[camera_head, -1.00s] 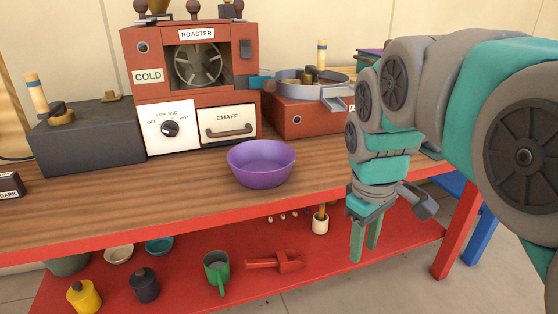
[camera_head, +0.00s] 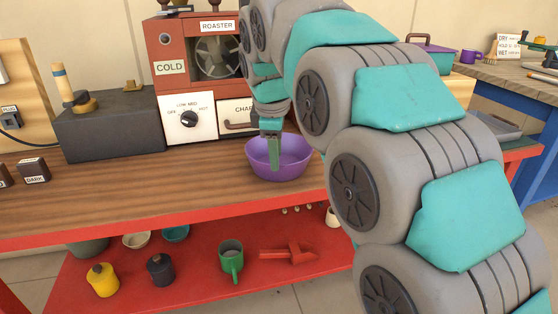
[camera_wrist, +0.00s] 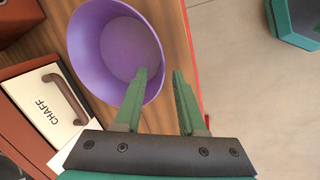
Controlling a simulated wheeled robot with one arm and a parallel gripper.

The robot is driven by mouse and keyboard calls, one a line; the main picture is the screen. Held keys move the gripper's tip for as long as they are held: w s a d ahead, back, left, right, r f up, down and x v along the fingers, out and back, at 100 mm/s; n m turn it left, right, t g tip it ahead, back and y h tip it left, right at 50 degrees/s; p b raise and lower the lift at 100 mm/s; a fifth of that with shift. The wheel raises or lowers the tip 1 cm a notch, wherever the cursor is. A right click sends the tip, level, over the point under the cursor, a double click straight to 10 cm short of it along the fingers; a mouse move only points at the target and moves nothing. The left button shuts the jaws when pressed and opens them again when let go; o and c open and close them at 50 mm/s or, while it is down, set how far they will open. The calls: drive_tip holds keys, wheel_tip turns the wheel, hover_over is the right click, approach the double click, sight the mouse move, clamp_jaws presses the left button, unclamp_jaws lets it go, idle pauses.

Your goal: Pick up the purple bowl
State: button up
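The purple bowl (camera_head: 279,158) stands upright and looks empty on the wooden tabletop, in front of the roaster. In the wrist view the bowl (camera_wrist: 90,45) fills the upper left. The left finger overlaps the bowl's inside and the right finger is outside the rim. The bowl's wall lies between them. I cannot tell whether either finger touches it.
The red roaster (camera_head: 168,55) with its white chaff drawer (camera_wrist: 40,105) stands just behind the bowl. A dark grey box (camera_head: 110,130) is to the left. A red shelf (camera_head: 200,272) below holds a green mug (camera_head: 231,262) and small pots.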

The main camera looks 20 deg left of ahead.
drive_tip(key=shift+p+x, duration=0.3)
drive_tip(key=shift+x, duration=2.45)
drive_tip(key=shift+r, duration=0.1)
drive_tip(key=shift+c, duration=0.3)
clamp_jaws()
